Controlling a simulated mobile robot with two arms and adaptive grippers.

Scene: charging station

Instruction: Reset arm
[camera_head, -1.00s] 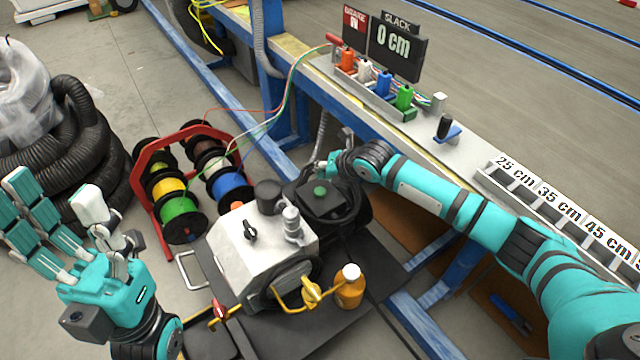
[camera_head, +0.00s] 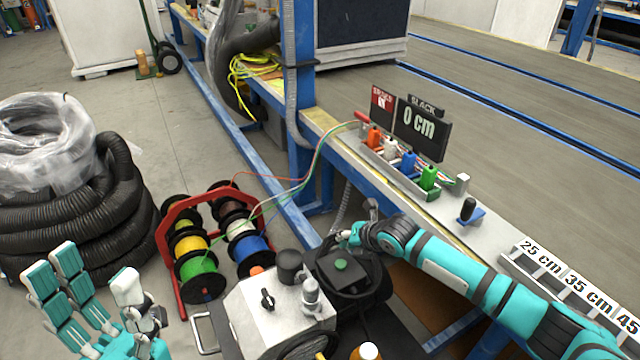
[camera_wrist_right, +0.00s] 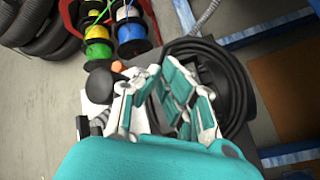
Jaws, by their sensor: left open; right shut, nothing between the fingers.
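My left gripper (camera_head: 95,288) is at the lower left in the head view, its teal-padded fingers spread open and empty above the floor. My right arm reaches in from the lower right. My right gripper (camera_head: 352,236) is above the far edge of the black coiled-hose unit with a green button (camera_head: 341,265). In the right wrist view its fingers (camera_wrist_right: 168,98) are closed together with nothing between them. They hide part of the machine below.
A red rack (camera_head: 166,243) with several wire spools stands left of the grey machine (camera_head: 262,325). Black ducting (camera_head: 60,215) lies at left. Open floor lies behind the spools.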

